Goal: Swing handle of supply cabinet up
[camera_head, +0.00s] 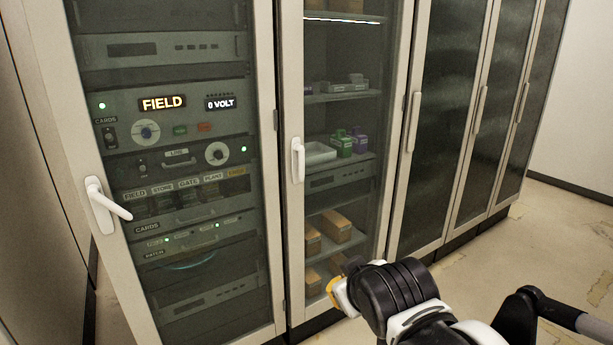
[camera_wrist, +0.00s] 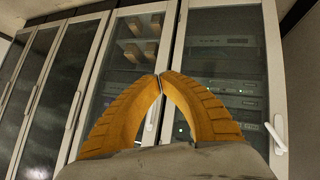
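The supply cabinet (camera_head: 385,190) has a glass door with shelves of boxes and small cartons behind it. Its white handle (camera_head: 298,160) is on the door's left edge and hangs down, near upright. My gripper (camera_head: 336,296) shows only in part in the head view, low in front of the cabinet and well below the handle. In the wrist view, the orange fingers (camera_wrist: 160,76) meet at their tips with nothing seen between the tips.
The electronics cabinet (camera_head: 200,250) stands to the left, its white lever handle (camera_head: 104,205) tilted down to the right. Dark-glass cabinets (camera_head: 445,125) with upright handles stand to the right. The floor (camera_head: 555,235) at the right is clear.

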